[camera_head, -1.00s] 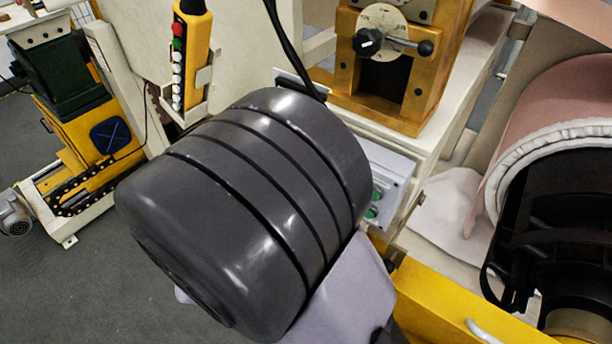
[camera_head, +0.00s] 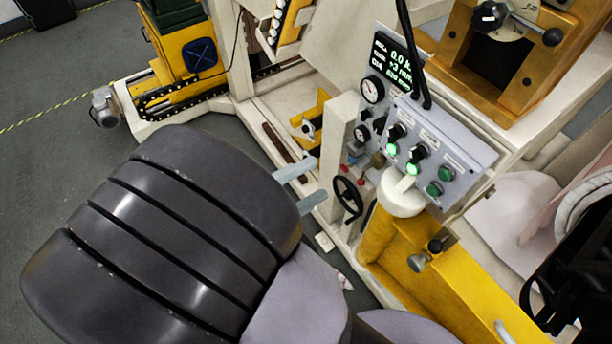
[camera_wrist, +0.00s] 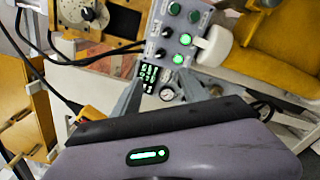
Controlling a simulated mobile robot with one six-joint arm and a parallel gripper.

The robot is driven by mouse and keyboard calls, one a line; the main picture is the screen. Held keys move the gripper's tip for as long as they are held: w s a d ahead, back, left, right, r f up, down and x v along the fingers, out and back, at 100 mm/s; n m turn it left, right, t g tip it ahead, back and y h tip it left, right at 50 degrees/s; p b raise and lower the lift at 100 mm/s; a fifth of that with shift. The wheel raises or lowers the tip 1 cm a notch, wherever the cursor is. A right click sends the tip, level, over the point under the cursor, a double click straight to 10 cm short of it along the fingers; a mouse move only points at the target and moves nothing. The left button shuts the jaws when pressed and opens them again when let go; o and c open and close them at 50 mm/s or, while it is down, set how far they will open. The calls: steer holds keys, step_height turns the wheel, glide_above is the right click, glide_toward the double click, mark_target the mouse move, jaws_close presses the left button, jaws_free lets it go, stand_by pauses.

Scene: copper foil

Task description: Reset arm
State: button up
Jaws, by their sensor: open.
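My gripper (camera_head: 318,178) shows two pale grey fingers past the end of my dark grey arm. The fingers are apart with nothing between them. They point toward the machine's control panel (camera_head: 440,155), with its lit green buttons. In the wrist view, my gripper (camera_wrist: 160,76) also has its fingers spread, with the panel (camera_wrist: 180,35) and a small display (camera_wrist: 148,76) beyond them. I cannot tell the exact gap between fingertips and machine. The gripper's base is hidden behind my arm in the head view.
A yellow beam (camera_head: 410,245) runs to the lower right. A pink-white roll (camera_head: 585,200) is at the right edge. Grey floor (camera_head: 60,110) is open at left.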

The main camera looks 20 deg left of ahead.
steer(key=shift+s, duration=0.1)
stand_by(0.3)
steer(key=w+d+f+m+g+h+b, duration=0.1)
steer(key=d+m+g+b, duration=0.1)
steer(key=d+m+g, duration=0.3)
steer(key=d+f+g+b, duration=0.2)
steer(key=d+g, duration=0.1)
steer(key=d, duration=0.3)
steer(key=s+d+f+m+g+y+b, duration=0.6)
steer(key=d+f+m+y+b, duration=0.2)
steer(key=d+m+y, duration=0.2)
steer(key=r+m+t+y, duration=0.1)
steer(key=m+t, duration=0.1)
steer(key=w+r+m+t+y+b, duration=0.1)
steer(key=m, duration=0.1)
steer(key=w+a+r+m+t+y+b, duration=0.1)
steer(key=m+t+y, duration=0.1)
steer(key=shift+t, duration=0.3)
